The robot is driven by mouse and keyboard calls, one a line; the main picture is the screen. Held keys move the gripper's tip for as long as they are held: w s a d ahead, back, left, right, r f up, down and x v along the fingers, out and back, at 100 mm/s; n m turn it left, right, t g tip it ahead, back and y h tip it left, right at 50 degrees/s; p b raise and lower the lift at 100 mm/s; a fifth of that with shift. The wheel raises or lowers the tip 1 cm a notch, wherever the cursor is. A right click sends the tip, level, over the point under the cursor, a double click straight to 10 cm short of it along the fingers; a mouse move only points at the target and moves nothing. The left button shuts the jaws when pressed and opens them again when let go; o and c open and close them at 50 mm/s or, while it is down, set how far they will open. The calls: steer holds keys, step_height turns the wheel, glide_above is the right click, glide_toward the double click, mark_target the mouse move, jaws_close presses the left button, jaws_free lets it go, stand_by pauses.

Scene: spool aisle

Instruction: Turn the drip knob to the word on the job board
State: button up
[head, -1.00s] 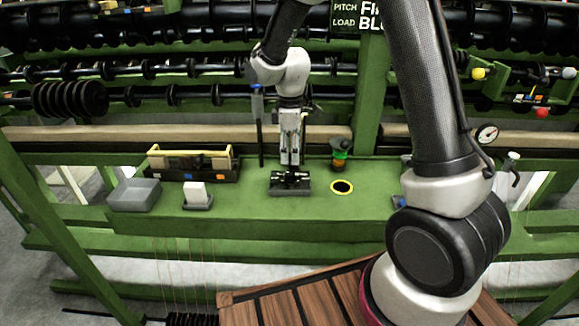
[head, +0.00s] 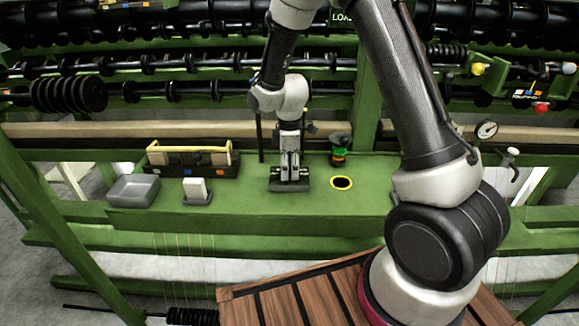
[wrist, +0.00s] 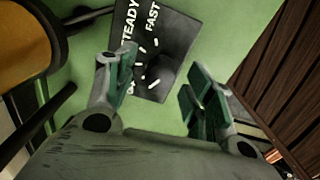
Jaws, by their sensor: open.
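The drip knob (wrist: 168,72) is a dark, poorly lit shape on a black dial plate. In the wrist view the plate (wrist: 178,28) shows white tick marks and the words STEADY and FAST; a third word is mostly hidden behind a finger. In the head view the plate (head: 290,187) lies on the green bench, directly below my gripper (head: 290,170). My gripper (wrist: 160,98) is open, its green-padded fingers apart near the knob; contact cannot be told. The job board (head: 342,17) is at the top, cut off and partly covered by my arm; only "LOA" shows.
On the green bench (head: 240,217) stand a grey bin (head: 133,191), a small white block on a dark base (head: 196,190), and a toolbox with a yellow handle (head: 190,160).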

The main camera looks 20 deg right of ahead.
steer(key=c, duration=1)
steer(key=shift+c, duration=0.2)
steer(key=shift+m, duration=0.3)
steer(key=m, duration=0.3)
steer(key=shift+m, duration=0.4)
steer(key=m, duration=0.3)
steer(key=shift+m, duration=0.3)
steer(key=m, duration=0.4)
steer(key=shift+m, duration=1.8)
